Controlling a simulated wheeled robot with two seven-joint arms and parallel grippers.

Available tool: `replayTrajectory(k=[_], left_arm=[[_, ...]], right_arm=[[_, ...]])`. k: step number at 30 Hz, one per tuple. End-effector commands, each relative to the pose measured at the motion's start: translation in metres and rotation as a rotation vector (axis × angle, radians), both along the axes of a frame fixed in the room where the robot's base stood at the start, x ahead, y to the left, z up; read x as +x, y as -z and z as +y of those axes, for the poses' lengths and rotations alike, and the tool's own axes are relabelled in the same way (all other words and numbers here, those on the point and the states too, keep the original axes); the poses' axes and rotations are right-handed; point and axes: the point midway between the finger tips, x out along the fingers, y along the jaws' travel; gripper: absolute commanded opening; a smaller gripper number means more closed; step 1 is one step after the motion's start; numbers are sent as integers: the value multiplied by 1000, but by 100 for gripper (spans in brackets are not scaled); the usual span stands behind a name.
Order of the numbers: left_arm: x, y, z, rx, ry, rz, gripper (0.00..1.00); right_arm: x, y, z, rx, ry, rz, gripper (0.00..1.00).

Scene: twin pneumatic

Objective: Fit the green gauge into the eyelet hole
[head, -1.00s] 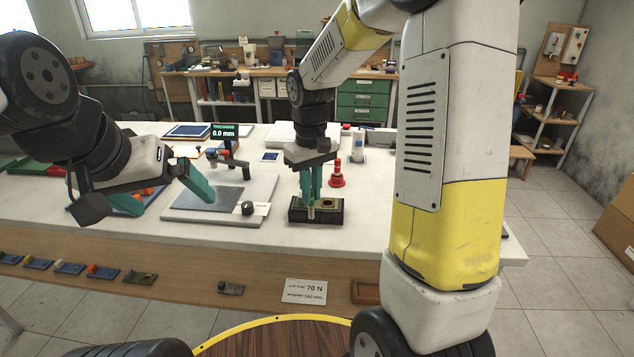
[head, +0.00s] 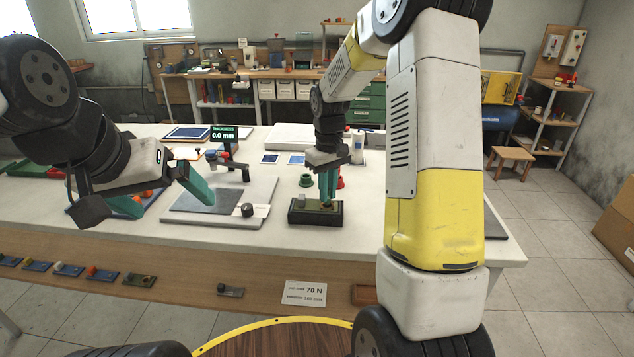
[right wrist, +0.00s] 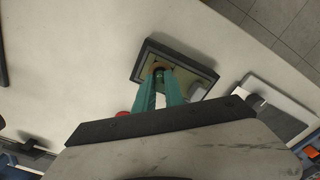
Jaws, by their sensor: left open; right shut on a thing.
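The dark block (head: 316,218) with the eyelet hole sits on the white table, and its brass-coloured top (right wrist: 182,74) shows in the right wrist view. My right gripper (head: 327,201) points down over the right part of the block. It is shut on the green gauge (right wrist: 159,75), of which only a small part shows between the fingertips. The fingertips are at an orange-rimmed eyelet (right wrist: 155,67). How deep the gauge sits in the hole is hidden. My left gripper (head: 168,202) is open and empty, over the left of the table.
A green round piece (head: 305,181) stands behind the block, and a red piece (head: 340,183) is partly hidden behind my right gripper. A grey plate with a dark mat (head: 205,201) and black knob lies left of the block.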

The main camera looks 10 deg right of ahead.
Motion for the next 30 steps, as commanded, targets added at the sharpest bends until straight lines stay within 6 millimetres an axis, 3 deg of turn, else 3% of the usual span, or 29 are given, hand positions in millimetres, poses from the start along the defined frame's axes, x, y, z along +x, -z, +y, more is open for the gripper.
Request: replayTrajectory(k=[5, 6, 9, 20, 23, 30], left_arm=[[0, 0, 0, 0, 0, 0, 100], [0, 0, 0, 0, 0, 0, 100], [0, 0, 0, 0, 0, 0, 100], [0, 0, 0, 0, 0, 0, 100], [0, 0, 0, 0, 0, 0, 100], [0, 0, 0, 0, 0, 0, 100]], right_arm=[[0, 3, 0, 0, 0, 1, 0], [0, 3, 0, 0, 0, 0, 20], [0, 3, 0, 0, 0, 0, 36], [0, -1, 0, 0, 0, -1, 36], [1, -13, 0, -1, 0, -4, 36], [1, -63, 0, 1, 0, -5, 36]])
